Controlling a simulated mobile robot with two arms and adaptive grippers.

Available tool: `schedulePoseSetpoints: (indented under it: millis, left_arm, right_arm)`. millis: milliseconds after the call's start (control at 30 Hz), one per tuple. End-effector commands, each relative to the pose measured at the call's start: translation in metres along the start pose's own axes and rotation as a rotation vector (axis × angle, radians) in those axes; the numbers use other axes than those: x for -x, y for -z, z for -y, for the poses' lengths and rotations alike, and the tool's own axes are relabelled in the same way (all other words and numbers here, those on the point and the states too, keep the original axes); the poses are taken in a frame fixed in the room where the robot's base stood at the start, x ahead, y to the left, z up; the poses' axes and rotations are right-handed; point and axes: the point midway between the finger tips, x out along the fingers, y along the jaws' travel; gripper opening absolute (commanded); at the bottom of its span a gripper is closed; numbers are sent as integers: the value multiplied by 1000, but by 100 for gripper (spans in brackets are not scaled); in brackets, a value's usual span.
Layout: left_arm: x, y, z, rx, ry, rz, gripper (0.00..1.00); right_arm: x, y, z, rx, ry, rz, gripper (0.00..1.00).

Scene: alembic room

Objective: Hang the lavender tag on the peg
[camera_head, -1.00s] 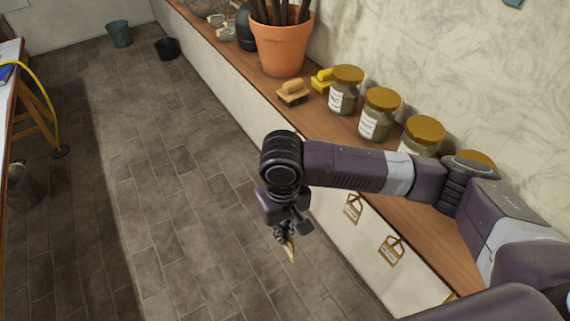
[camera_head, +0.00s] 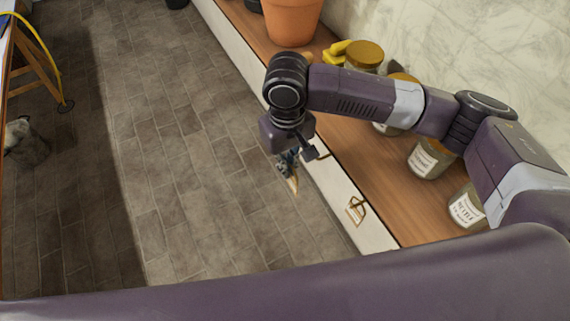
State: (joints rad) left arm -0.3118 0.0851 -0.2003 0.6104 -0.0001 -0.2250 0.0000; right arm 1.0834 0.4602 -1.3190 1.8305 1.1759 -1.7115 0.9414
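My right gripper (camera_head: 288,163) points down in front of the counter's white side. A thin tan piece (camera_head: 294,185) sticks out below its fingers, and the fingers look shut on it. It is too small and edge-on to tell whether it is the lavender tag. A brass-coloured hanger with a small label (camera_head: 356,210) is on the counter's white front, right of and below the gripper. Another brass piece (camera_head: 321,154) shows just right of the gripper, partly hidden by it. I cannot make out a separate peg. My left gripper is out of view.
The wooden counter (camera_head: 375,190) bears an orange pot (camera_head: 292,20), a yellow item (camera_head: 338,48) and labelled jars (camera_head: 427,158) behind my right arm. Open tiled floor (camera_head: 190,190) lies left of it. A sawhorse table leg (camera_head: 35,75) stands far left.

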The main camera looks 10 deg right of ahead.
Motion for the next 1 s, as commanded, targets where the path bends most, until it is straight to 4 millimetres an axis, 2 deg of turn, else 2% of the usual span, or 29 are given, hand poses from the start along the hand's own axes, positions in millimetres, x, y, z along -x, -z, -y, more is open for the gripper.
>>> schedulePoseSetpoints:
  millis: [67,167,267,400,500,633,867,1000]
  left_arm:
    - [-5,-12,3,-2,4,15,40]
    - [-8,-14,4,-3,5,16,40]
    - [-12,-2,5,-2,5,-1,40]
    - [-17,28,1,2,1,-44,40]
    - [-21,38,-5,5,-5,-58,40]
    - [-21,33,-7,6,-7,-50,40]
    - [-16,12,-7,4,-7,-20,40]
    - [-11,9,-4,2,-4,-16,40]
  right_arm:
    - [-2,0,-6,-2,-1,-1,0]
    - [-3,0,-12,-2,-2,-2,0]
    - [-3,0,-18,-3,-2,-2,0]
    - [-4,0,-26,-1,-1,-2,0]
    - [-5,1,-33,-3,-2,-2,0]
    - [-3,0,-35,-1,0,-1,0]
    - [-2,0,-38,-1,-1,0,0]
    - [-2,0,-41,-2,-1,0,0]
